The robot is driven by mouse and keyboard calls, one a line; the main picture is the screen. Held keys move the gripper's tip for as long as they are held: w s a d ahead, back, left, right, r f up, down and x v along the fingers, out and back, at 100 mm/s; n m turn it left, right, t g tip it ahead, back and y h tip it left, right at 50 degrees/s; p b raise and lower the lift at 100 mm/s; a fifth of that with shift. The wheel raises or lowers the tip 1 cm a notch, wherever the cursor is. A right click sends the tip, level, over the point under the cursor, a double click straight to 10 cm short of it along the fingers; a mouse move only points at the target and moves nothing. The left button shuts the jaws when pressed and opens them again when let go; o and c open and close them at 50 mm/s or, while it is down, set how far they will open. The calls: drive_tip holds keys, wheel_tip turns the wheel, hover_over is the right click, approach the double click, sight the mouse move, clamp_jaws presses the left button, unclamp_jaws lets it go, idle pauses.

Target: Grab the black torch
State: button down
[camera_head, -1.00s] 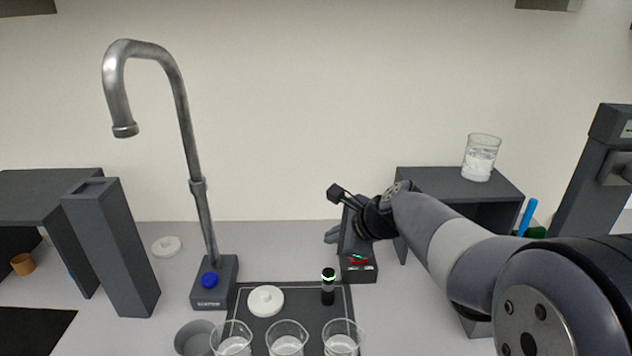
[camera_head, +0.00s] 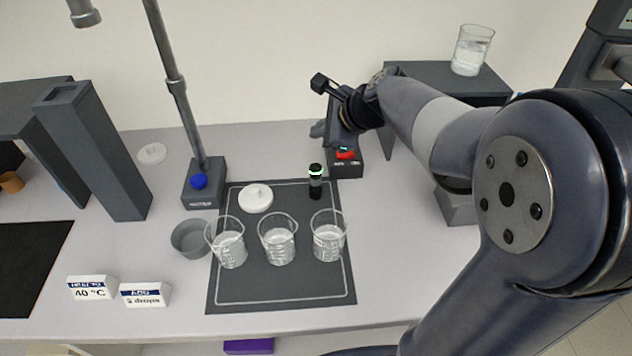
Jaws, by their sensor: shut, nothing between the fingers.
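The black torch (camera_head: 316,188) stands upright near the back right of the dark mat (camera_head: 280,293). It is a small black cylinder with a pale, greenish-lit band near its top. My gripper (camera_head: 320,85) is above and behind the torch, over the back of the bench, apart from it. It is shut and empty. The arm reaches in from the right, and its links hide part of the bench there.
Three glass beakers (camera_head: 277,247) stand on the mat in front of the torch, with a white lid (camera_head: 256,198) to its left. A dark box with a red switch (camera_head: 345,155) stands behind it.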

sight(316, 182)
drive_tip(key=c, duration=2.2)
unclamp_jaws()
